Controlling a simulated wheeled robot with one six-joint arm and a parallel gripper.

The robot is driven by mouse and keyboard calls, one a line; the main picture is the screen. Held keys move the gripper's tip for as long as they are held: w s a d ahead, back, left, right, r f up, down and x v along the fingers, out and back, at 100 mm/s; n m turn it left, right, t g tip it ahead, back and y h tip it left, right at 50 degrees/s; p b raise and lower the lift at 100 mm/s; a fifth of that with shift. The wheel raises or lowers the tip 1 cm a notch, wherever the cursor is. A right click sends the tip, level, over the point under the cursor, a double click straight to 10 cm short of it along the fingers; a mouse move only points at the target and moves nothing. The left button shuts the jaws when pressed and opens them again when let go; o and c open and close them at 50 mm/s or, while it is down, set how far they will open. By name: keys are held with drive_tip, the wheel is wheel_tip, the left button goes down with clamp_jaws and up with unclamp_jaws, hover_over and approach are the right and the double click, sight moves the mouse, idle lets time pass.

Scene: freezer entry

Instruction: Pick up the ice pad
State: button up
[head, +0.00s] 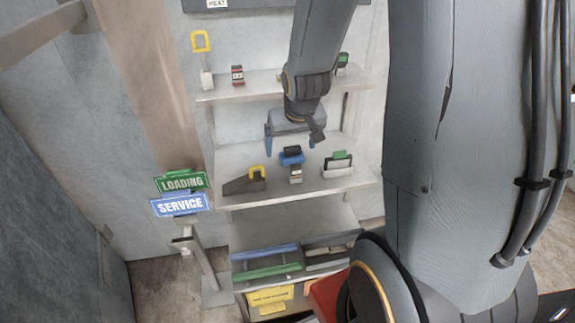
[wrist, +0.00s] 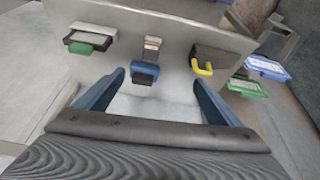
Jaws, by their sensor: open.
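My gripper (head: 290,143) is open above the middle shelf, its two blue fingers pointing down at a small blue block with a black top (head: 291,156). In the wrist view this blue-and-black block (wrist: 145,71) lies ahead of the gap between the open fingertips (wrist: 158,78), with nothing held. A small grey-and-red device (head: 295,174) is close beside it at the shelf front. A flat pale piece with a green handle (head: 338,164) lies to the right. A dark wedge with a yellow handle (head: 246,181) lies to the left. No label shows which one is the ice pad.
The middle shelf (head: 273,200) has bare gaps between its items. An upper shelf (head: 260,87) holds several small things. Below are bins of blue and green pieces (head: 265,263). Green LOADING (head: 181,183) and blue SERVICE (head: 180,205) signs stand at the left.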

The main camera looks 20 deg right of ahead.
drive_tip(key=t+b, duration=0.2)
drive_tip(key=b, duration=0.2)
approach(293, 150)
drive_tip(key=shift+m+h, duration=0.3)
drive_tip(key=shift+m, duration=0.1)
drive_tip(key=x, duration=0.5)
drive_tip(key=shift+f, duration=0.1)
drive_tip(key=shift+a+p+x, duration=0.15)
drive_tip(key=shift+p+x, duration=0.15)
drive_tip(key=shift+x, duration=1.5)
drive_tip(key=shift+a+p+x, duration=0.1)
drive_tip(key=shift+p+x, duration=0.15)
drive_tip(key=shift+x, duration=1.55)
drive_tip(key=c, duration=1.1)
drive_tip(key=shift+c, duration=0.3)
drive_tip(key=shift+s+r, duration=0.2)
drive_tip(key=shift+r, duration=0.3)
wheel_tip(293, 150, up, 6)
drive_tip(key=shift+f+b, duration=0.15)
drive_tip(key=shift+b, duration=0.15)
drive_tip(key=s+a+p, duration=0.3)
drive_tip(key=s, duration=1.1)
drive_tip(key=shift+s+r, duration=0.25)
drive_tip(key=shift+s, duration=0.05)
